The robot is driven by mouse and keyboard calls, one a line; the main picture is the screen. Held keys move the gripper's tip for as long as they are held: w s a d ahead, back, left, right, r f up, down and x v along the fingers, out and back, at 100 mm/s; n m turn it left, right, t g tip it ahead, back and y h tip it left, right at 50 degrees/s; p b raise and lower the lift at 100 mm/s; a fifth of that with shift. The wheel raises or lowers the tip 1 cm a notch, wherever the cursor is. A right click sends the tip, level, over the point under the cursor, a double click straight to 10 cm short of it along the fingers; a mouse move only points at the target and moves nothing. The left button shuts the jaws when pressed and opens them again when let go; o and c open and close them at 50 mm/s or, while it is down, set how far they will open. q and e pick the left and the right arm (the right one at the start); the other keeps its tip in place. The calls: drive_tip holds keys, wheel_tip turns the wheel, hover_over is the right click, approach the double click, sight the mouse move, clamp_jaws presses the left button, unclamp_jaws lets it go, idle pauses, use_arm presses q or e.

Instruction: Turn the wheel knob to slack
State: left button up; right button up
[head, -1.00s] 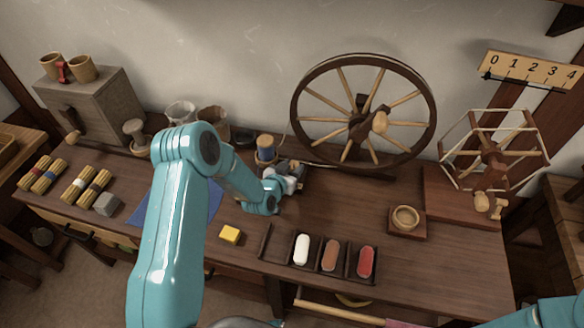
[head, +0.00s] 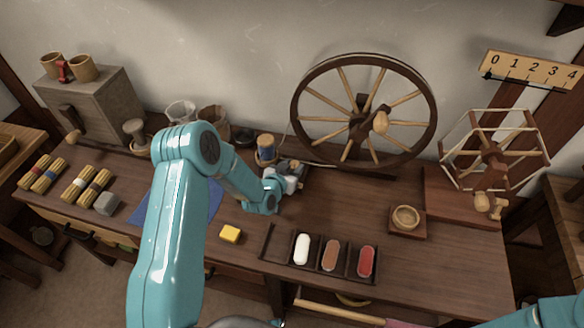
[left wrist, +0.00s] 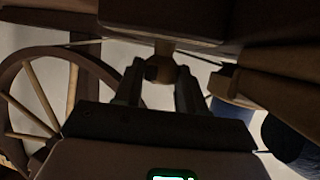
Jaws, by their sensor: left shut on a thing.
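The spinning wheel (head: 297,112) stands upright at the back of the bench, with a dark rim, pale spokes and a rounded wooden piece (head: 380,122) at its hub. My left gripper (head: 292,168) is low at the left of the wheel's base, by the blue spool. In the left wrist view my left gripper (left wrist: 159,76) is shut on a small wooden knob (left wrist: 160,70) under a dark wooden block. In the head view the gripper hides this knob, and its turned position cannot be read. My right gripper is out of view.
A small bowl (head: 405,217) and a skein winder (head: 492,153) are to the right. The bench middle is clear.

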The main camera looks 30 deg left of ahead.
use_arm(q)
drive_tip(key=shift+w+r, duration=0.1)
drive_tip(key=shift+r, duration=0.1)
drive_tip(key=o, duration=1.1)
drive_tip(key=shift+f, duration=0.15)
drive_tip(key=shift+c, duration=0.2)
drive_tip(key=a+b+v, duration=0.1)
drive_tip(key=v, duration=1.5)
drive_tip(key=shift+d, duration=0.45)
